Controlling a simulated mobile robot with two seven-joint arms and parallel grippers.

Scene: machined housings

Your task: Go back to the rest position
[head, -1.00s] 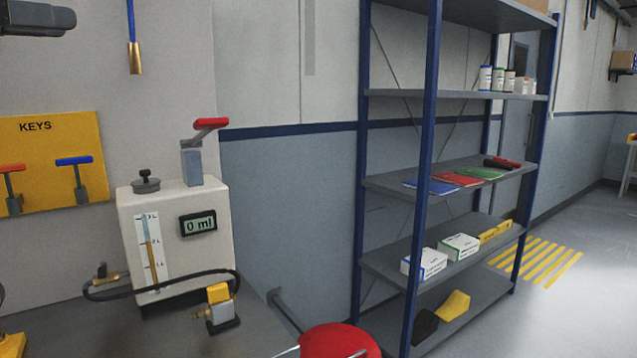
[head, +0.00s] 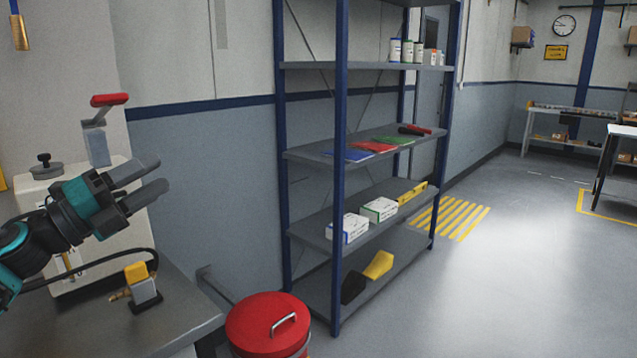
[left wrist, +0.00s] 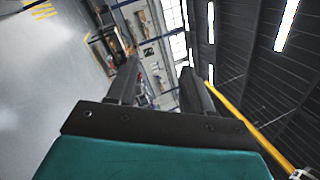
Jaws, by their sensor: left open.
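My left gripper (head: 150,184) is raised at the left of the head view, in front of the pale dispensing unit (head: 75,278) on the bench. Its two dark fingers are apart with nothing between them. In the left wrist view the open fingers (left wrist: 160,85) point out into the room, also with nothing between them. The gripper hides the middle of the unit, including its display. My right gripper is not in view.
The grey bench (head: 185,318) holds a small yellow-topped fitting (head: 142,285) on a dark hose. A red lidded bin (head: 265,325) stands beside the bench. A blue-framed shelf (head: 340,200) stands behind it. The floor (head: 500,270) to the right is clear.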

